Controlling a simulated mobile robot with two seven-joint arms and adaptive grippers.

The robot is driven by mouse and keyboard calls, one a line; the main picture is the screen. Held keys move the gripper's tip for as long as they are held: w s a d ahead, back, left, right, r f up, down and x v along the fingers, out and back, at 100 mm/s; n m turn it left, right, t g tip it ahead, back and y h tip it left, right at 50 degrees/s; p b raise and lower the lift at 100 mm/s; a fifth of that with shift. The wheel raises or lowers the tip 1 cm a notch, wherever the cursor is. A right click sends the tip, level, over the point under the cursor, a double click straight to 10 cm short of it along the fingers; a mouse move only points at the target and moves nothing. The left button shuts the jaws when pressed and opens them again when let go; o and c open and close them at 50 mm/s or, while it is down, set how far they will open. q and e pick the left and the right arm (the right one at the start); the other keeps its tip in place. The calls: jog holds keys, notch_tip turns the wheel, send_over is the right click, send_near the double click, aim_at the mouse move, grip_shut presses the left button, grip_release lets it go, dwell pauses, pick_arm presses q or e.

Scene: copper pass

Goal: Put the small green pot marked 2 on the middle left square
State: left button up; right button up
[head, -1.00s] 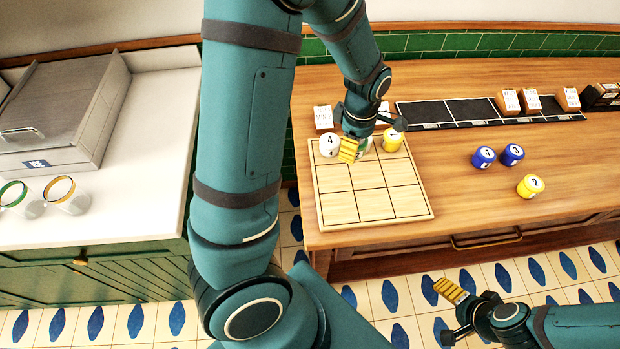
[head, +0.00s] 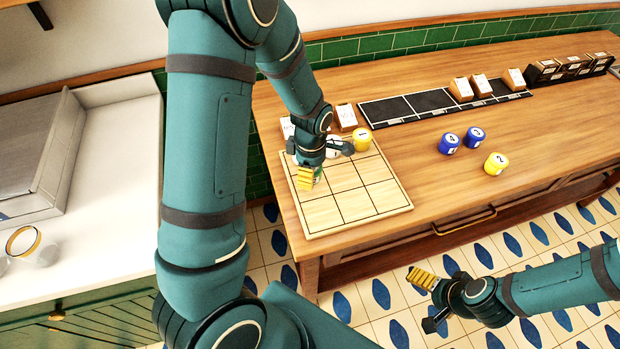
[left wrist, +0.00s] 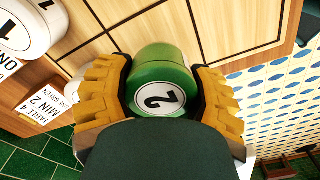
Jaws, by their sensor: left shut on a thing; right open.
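The small green pot marked 2 (left wrist: 164,75) is between the yellow fingers of my left gripper (left wrist: 160,95) in the left wrist view. In the head view my left gripper (head: 308,178) is over the left column of the square-ruled wooden board (head: 378,203), around the middle left square. Only a sliver of green shows beside the fingers there. I cannot tell whether the pot touches the board. My right gripper (head: 422,300) is open and empty, in front of the table, away from the board.
A yellow pot marked 1 (head: 362,139) stands on the far right square, with a white pot (head: 334,150) partly hidden beside it. Two blue pots (head: 449,143) and a yellow pot marked 2 (head: 496,163) stand right of the board. A black strip (head: 392,110) lies behind.

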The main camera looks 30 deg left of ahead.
pick_arm(q)
jog(key=shift+f, duration=1.5)
jog(key=shift+f+b, duration=0.15)
jog(key=shift+b, duration=0.15)
jog(key=o, duration=1.3)
